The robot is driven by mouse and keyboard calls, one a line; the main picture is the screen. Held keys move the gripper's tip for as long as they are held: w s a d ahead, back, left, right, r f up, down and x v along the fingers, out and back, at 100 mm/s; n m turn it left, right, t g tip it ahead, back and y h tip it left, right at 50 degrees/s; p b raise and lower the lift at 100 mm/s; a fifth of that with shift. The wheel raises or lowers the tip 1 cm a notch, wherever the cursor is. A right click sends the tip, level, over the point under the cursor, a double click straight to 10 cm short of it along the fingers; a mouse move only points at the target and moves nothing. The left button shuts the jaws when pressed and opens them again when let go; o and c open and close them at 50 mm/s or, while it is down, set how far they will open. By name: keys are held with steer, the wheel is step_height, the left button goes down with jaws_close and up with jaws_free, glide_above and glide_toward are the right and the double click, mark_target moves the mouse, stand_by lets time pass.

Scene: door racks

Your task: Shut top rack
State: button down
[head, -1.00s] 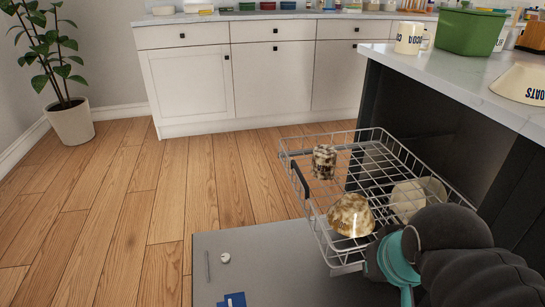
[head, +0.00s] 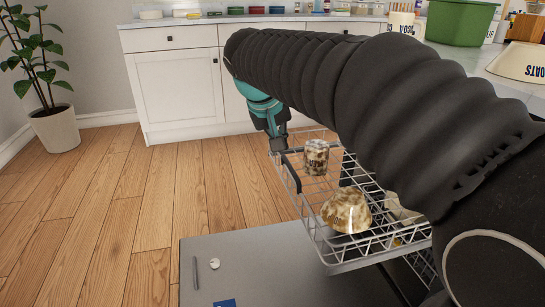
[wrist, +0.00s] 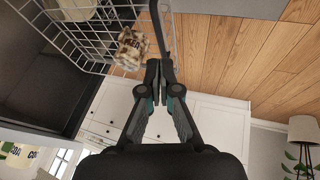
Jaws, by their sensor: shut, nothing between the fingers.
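The top rack (head: 345,266) is a white wire basket, pulled out from under the counter. A black bar handle (head: 292,174) runs along its left, outer side. A brown-and-white patterned cup (head: 316,157) and a matching upturned bowl (head: 346,211) sit in it. My gripper (head: 279,148) is at the rack's far left corner, by the far end of the handle. In the wrist view its fingers (wrist: 160,66) are together and empty, close to the handle (wrist: 162,28); I cannot tell whether they touch. My arm hides the rack's right part and the opening under the counter.
The counter (head: 510,90) on the right carries a green bin (head: 460,22) and a bowl. White cabinets (head: 180,90) stand behind. Wooden floor left of the rack is clear.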

steer(key=w+a+f+h+b, duration=0.1)
steer(key=w+a+f+b, duration=0.1)
steer(key=w+a, duration=0.5)
steer(key=w+d+f+b, duration=0.2)
steer(key=w+d+f, duration=0.3)
steer(key=d+f, duration=0.2)
steer(key=shift+f+t, duration=0.3)
steer(key=shift+f, duration=0.6)
